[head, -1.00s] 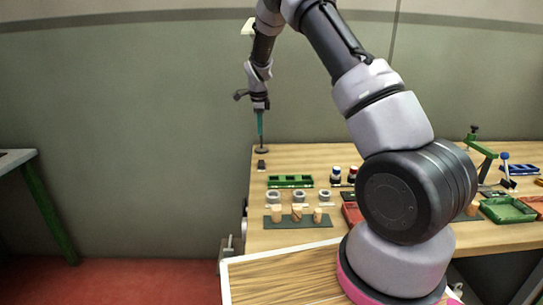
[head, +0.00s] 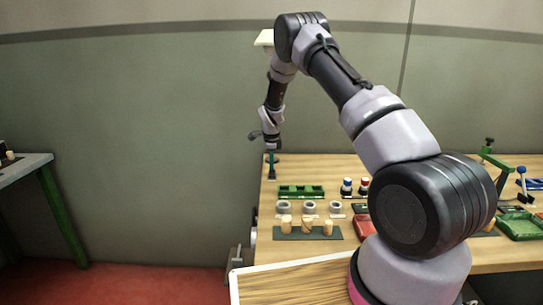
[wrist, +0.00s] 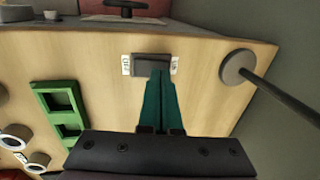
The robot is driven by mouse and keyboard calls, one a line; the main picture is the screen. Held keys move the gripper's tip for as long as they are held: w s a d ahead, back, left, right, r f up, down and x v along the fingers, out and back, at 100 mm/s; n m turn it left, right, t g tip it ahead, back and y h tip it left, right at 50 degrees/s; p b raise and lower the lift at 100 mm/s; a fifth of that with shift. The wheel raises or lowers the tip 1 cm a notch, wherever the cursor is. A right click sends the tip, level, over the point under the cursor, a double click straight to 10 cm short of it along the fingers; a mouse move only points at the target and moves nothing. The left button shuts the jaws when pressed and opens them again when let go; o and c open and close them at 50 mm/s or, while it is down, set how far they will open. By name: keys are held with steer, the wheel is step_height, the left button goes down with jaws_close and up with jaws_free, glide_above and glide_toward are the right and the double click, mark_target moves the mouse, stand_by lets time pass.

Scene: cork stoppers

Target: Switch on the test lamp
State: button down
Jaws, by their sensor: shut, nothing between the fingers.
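The test lamp shows its pale shade (head: 264,38) high behind my arm in the head view. In the wrist view a round grey foot (wrist: 238,67) with a dark pole, apparently the lamp's, stands at the bench's right edge. A small dark switch box (wrist: 149,64) with a white label at each end lies on the bench to its left. My gripper (wrist: 161,74) has its teal fingers together and empty, with the tips over the switch box's near edge. Whether they touch it I cannot tell. In the head view my gripper (head: 272,177) points down at the bench's left end and hides the switch.
A green tray (head: 301,191) lies close by on the bench, also in the wrist view (wrist: 60,110). Grey rings (head: 309,208) and corks on a dark mat (head: 335,232) stand nearer. Bare wood surrounds the switch.

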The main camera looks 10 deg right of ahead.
steer(key=shift+w+f, duration=0.15)
steer(key=shift+f, duration=0.4)
steer(key=shift+w+f+g, duration=0.15)
steer(key=shift+f+g, duration=0.15)
steer(key=shift+g, duration=0.1)
steer(key=shift+s+f, duration=0.1)
steer(key=shift+s, duration=0.15)
steer(key=shift+s+a, duration=0.1)
steer(key=shift+s, duration=0.65)
